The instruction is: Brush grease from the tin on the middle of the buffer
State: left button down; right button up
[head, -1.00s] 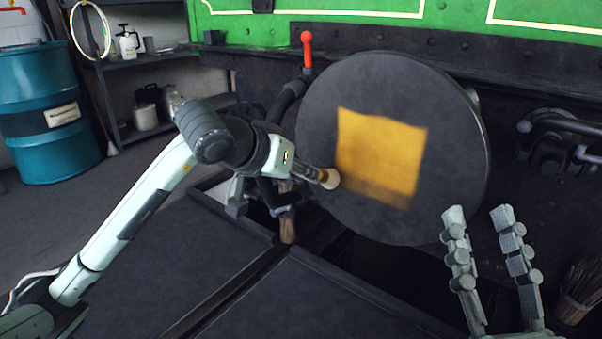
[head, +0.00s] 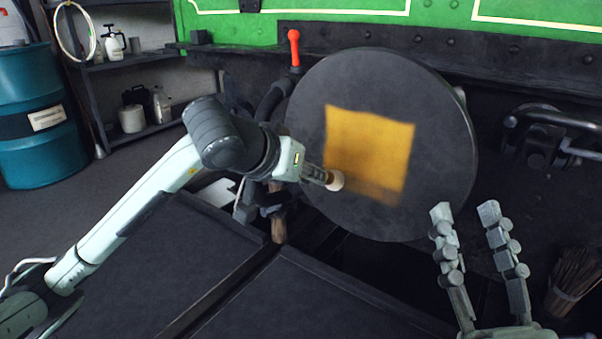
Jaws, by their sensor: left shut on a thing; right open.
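The buffer (head: 415,95) is a large dark round disc on the front of the tram. A yellow-brown square patch of grease (head: 366,148) covers its middle, with a smeared lower edge. My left gripper (head: 300,178) is shut on a brush (head: 334,180), whose pale round bristle end is at the patch's lower left edge; whether it touches the disc I cannot tell. The brush's wooden handle (head: 278,226) shows below the gripper. My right gripper (head: 464,222) is open and empty, in front of the buffer's lower right. The grease tin is not in view.
A red-handled lever (head: 294,48) stands behind the buffer's upper left. A bundle of sticks (head: 572,278) is at the lower right. A dark flat surface (head: 310,300) lies below. A teal drum (head: 38,125) and a shelf (head: 140,130) stand at the back left.

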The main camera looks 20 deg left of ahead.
pick_arm(q)
jog(key=shift+s+d+b, duration=1.8)
jog(key=shift+s+d, duration=0.3)
jog(key=shift+d, duration=4.25)
jog(key=w+a+b, duration=0.2)
jog(key=a+b, duration=0.2)
jog(key=a, duration=0.2)
jog(key=shift+w+a+b, duration=0.2)
jog(key=shift+a+b, duration=0.05)
jog(key=shift+b, duration=0.1)
jog(key=w+a+b, duration=0.3)
jog(key=a, duration=0.6)
jog(key=shift+w+a, duration=0.2)
